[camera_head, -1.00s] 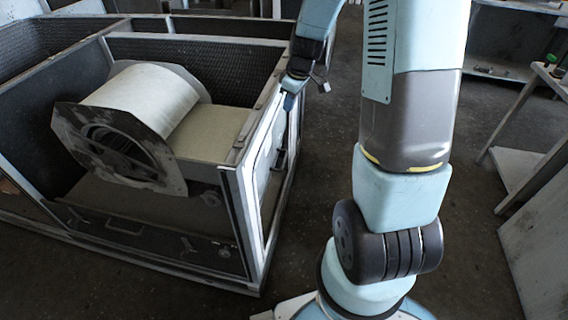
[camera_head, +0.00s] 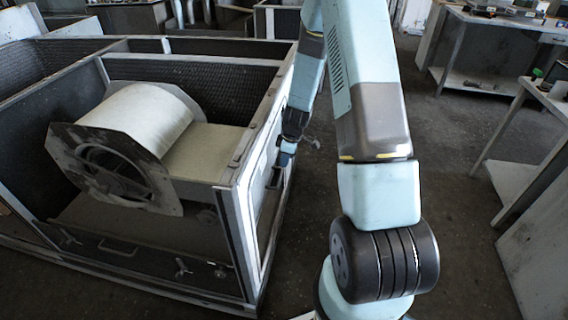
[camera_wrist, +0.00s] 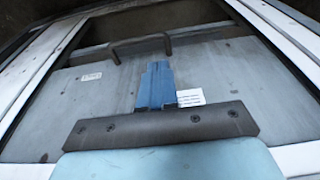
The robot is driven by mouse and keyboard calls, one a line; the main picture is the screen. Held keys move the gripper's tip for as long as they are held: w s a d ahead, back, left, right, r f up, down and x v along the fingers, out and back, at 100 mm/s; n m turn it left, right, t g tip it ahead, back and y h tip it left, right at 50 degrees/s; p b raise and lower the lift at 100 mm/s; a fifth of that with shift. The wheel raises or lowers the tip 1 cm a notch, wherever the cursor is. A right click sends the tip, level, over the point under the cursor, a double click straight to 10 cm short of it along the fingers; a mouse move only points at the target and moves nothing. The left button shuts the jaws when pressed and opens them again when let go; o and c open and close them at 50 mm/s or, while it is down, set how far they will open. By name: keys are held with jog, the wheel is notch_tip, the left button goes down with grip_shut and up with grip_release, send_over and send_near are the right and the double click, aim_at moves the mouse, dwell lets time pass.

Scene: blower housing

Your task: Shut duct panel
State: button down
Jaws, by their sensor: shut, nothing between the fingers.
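The duct panel (camera_wrist: 228,70) is a grey flat panel with a dark bar handle (camera_wrist: 140,46) in the wrist view, set inside a pale frame. In the head view the panel (camera_head: 258,187) is on the right side of the blower housing (camera_head: 239,230), seen at a steep angle. My gripper (camera_wrist: 157,68) has blue fingers, shut and empty, pointing at the panel just below the handle. In the head view my gripper (camera_head: 284,158) is beside the housing's right side. Whether the fingertips touch the panel, I cannot tell.
A blower drum (camera_head: 150,117) sits inside the open-topped housing. Worktables (camera_head: 500,60) stand at the right and back.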

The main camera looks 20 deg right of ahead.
aim_at(278, 185)
jog(key=x, duration=1.2)
